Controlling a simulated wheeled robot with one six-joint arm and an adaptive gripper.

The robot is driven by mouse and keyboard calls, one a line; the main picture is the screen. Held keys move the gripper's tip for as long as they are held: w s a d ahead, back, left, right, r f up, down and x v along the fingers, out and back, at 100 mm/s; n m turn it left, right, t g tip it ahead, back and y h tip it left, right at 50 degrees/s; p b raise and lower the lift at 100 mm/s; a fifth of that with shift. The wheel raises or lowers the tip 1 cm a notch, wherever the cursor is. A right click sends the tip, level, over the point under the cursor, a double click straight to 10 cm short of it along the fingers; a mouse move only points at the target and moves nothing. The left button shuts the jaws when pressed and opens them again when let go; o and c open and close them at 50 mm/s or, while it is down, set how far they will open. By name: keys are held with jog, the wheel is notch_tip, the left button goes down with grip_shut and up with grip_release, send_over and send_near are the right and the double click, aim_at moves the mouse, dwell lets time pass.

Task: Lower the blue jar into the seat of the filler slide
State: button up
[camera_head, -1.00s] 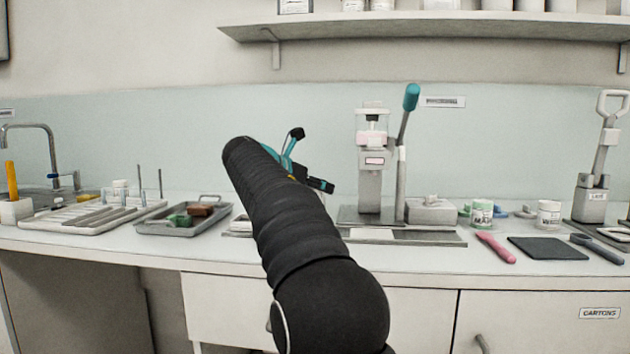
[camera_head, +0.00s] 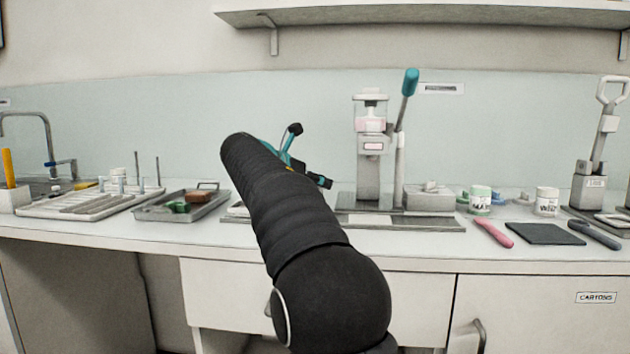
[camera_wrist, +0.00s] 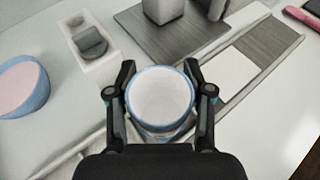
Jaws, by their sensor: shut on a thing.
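My gripper (camera_wrist: 160,88) is shut on the blue jar (camera_wrist: 160,96) in the wrist view. The jar shows an open mouth with a blue rim and a pale, seemingly empty inside. It is held upright or nearly so over the filler slide (camera_wrist: 262,48), a long grey rail running from lower left to upper right. A white plate (camera_wrist: 222,84) lies on the slide, right of the jar. I cannot make out the seat; the jar and gripper cover part of the slide. In the head view my arm hides the jar and most of the gripper (camera_head: 305,165).
The filler (camera_head: 370,150) with a teal-handled lever (camera_head: 405,100) stands behind the slide. A grey tray (camera_head: 180,208) and a dark mat (camera_head: 545,234) flank the work area.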

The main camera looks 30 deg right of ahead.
jog(key=shift+f+p, duration=0.35)
jog(key=shift+f, duration=0.8)
dwell(2.0)
jog(key=o, duration=0.9)
jog(key=shift+o, duration=0.2)
jog(key=shift+r, duration=0.1)
jog(key=shift+r, duration=2.9)
jog(key=shift+s+a, duration=0.1)
